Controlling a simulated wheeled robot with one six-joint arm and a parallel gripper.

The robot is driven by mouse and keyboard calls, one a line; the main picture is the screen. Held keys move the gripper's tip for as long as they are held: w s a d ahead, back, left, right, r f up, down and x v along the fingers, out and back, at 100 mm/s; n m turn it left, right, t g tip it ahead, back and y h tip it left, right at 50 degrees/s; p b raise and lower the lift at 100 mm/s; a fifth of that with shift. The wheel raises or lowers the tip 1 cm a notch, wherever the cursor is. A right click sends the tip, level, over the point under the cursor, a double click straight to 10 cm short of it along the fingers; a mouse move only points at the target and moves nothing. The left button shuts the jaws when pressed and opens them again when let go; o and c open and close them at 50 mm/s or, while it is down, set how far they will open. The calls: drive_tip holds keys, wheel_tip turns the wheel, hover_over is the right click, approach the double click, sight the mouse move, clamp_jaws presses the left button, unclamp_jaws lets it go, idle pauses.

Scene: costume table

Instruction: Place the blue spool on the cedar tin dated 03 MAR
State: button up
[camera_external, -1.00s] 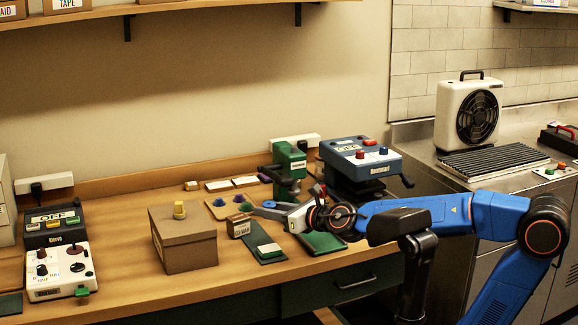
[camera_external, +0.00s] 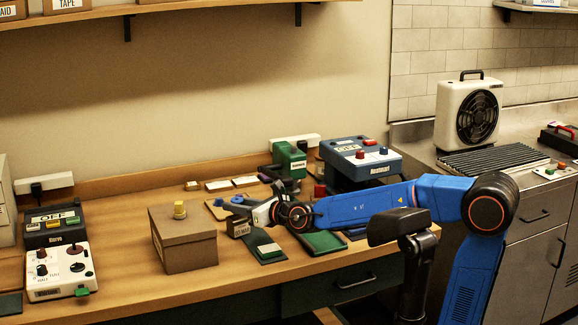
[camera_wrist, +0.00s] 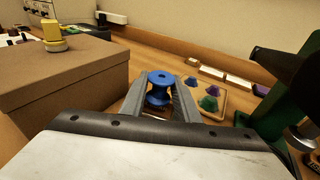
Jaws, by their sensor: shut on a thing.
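My gripper (camera_external: 240,206) is shut on the blue spool (camera_wrist: 160,88), which stands upright between the two fingers in the wrist view. In the external view the spool (camera_external: 238,200) shows small at the fingertips. The small brown tin (camera_external: 238,228) with a pale label ending in MAR sits on the table just below my fingers, beside the large brown box. The spool appears above the tin; whether they touch cannot be told. In the wrist view the tin is mostly hidden behind the spool and fingers.
The large brown box (camera_external: 186,250) with a yellow spool (camera_external: 179,209) on top stands close to the left. A wooden tray (camera_wrist: 212,112) with several coloured cones lies behind my gripper. A green press (camera_external: 291,160) and dark green mats (camera_external: 325,243) are to the right.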

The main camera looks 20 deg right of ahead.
drive_tip(key=shift+f, duration=0.65)
drive_tip(key=shift+f, duration=0.15)
drive_tip(key=o, duration=1)
drive_tip(key=shift+r, duration=0.2)
drive_tip(key=v, duration=1.2)
drive_tip(key=shift+d, duration=0.15)
